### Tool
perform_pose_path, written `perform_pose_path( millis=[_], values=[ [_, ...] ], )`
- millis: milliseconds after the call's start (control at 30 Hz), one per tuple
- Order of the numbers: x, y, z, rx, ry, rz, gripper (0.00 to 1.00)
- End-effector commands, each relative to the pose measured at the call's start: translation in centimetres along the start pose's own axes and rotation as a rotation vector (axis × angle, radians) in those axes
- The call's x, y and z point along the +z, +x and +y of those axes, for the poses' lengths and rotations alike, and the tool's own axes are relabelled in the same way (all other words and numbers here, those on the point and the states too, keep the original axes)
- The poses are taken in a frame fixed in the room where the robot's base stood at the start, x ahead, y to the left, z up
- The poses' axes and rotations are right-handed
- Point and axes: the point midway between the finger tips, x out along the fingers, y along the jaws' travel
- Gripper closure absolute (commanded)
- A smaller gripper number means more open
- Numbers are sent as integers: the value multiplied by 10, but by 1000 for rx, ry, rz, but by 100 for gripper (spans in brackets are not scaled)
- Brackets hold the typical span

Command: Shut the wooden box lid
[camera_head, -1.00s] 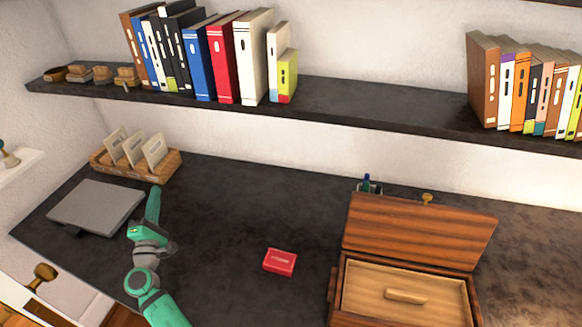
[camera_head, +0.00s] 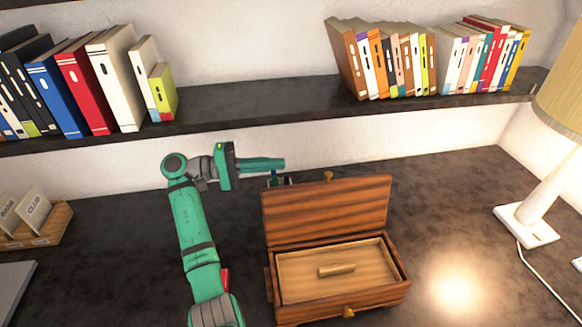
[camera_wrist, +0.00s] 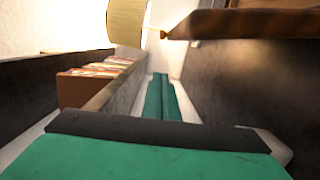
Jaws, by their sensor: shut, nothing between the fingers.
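The wooden box (camera_head: 340,290) stands on the dark desk with its lid (camera_head: 328,209) raised at the back. A light wooden inner tray with a small handle shows inside it. A small brass knob (camera_head: 348,311) is on the box's front. My gripper (camera_head: 282,164) is shut and empty, pointing right, behind the lid's upper left corner in the head view. In the wrist view my green fingers (camera_wrist: 161,98) lie together, pointing away. A brown wooden edge, probably the lid (camera_wrist: 235,24), crosses the upper right there. I cannot tell whether the gripper touches it.
A shelf (camera_head: 230,105) with rows of books runs along the wall above my gripper. A lamp (camera_head: 528,224) stands on the right. A small pen holder (camera_head: 279,180) is just below my fingertips in the picture. A red box (camera_head: 225,280) is partly hidden by my arm. Desk space right of the box is clear.

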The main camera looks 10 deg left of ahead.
Motion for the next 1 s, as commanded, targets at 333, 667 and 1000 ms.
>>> perform_pose_path(
  millis=[333,667,1000],
  values=[
    [0,54,0,1,1,4,100],
    [15,95,-1,2,2,8,100],
    [37,101,0,2,0,7,100]
  ],
)
